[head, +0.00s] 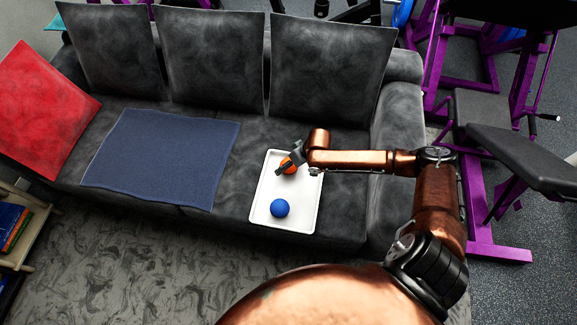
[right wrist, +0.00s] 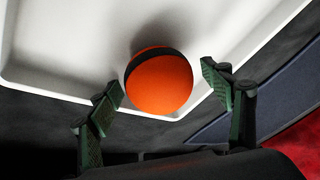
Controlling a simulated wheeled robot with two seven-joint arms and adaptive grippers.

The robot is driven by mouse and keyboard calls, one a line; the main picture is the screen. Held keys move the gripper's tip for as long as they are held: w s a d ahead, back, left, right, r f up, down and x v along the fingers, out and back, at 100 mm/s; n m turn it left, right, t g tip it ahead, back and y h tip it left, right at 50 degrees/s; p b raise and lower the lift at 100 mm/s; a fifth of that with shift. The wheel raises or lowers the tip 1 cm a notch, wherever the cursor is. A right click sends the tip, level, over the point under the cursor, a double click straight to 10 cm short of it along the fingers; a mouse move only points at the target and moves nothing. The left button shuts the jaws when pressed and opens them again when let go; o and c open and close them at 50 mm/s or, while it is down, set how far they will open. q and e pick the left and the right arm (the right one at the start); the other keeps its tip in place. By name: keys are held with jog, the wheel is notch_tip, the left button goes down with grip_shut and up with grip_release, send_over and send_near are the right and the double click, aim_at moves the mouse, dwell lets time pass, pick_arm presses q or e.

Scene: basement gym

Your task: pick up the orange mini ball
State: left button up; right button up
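The orange mini ball (head: 288,166) lies in the upper part of a white tray (head: 267,217) on the sofa seat. In the right wrist view the orange ball (right wrist: 158,82) has a black band and sits near the tray's rim (right wrist: 60,89). My right gripper (head: 285,163) is over the ball and partly hides it in the head view. In the right wrist view its two fingers (right wrist: 164,80) are open, one on each side of the ball, with a gap visible on the right. Whether the left finger touches the ball is hard to tell. My left gripper is not in view.
A blue ball (head: 280,208) lies in the lower part of the tray. A blue blanket (head: 160,158) covers the seat to the left. A red cushion (head: 42,108) and grey back cushions (head: 330,70) line the sofa. Purple gym equipment (head: 486,220) stands at the right.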

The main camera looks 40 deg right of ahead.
jog(key=c, duration=1)
jog(key=shift+r, duration=0.15)
jog(key=shift+c, duration=0.2)
